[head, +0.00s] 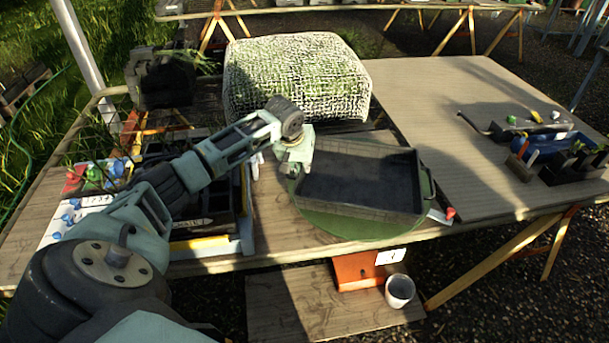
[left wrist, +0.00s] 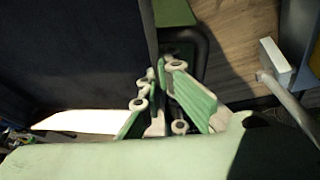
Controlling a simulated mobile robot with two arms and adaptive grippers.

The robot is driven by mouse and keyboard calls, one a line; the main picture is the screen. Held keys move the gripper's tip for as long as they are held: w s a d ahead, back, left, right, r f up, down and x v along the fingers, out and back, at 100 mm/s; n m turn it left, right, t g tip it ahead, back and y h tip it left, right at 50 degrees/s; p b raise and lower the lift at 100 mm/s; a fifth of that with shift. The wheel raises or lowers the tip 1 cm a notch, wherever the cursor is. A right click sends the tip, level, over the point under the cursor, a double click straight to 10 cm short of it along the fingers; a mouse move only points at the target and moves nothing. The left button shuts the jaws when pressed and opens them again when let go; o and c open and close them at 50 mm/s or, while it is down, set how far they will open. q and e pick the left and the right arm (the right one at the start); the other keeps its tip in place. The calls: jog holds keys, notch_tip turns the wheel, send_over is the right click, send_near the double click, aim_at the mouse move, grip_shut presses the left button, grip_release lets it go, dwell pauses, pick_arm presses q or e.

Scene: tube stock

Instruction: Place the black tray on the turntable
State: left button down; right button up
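The black tray (head: 358,209), a shallow rectangular box, is over the round green turntable (head: 427,187) at the front of the table. The turntable's rim shows on the left, front and right of it. I cannot tell whether the tray rests on it or hangs just above. My left gripper (head: 297,165) is at the tray's left wall. In the left wrist view the tray (left wrist: 75,50) fills the upper left, and its wall runs down between the green-padded fingers (left wrist: 160,108), which appear closed on it. Part of the turntable (left wrist: 175,12) shows there too. My right gripper is out of view.
A mesh-covered block of plants (head: 297,75) stands behind the tray. Blue trays and small dark pots (head: 548,148) are on the right. A dark crate (head: 205,205) and coloured caps (head: 95,175) are on the left. The board (head: 455,110) right of the tray has free room.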

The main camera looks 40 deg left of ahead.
aim_at(304, 176)
pick_arm(q)
jog(key=shift+f, duration=2)
jog(key=c, duration=2.4)
grip_release()
jog(key=shift+f, duration=0.2)
jog(key=shift+c, duration=0.2)
jog(key=o, duration=0.5)
jog(key=shift+c, duration=0.2)
jog(key=shift+s+r, duration=0.1)
jog(key=shift+r, duration=0.45)
jog(key=v, duration=1.1)
jog(key=shift+s, duration=0.2)
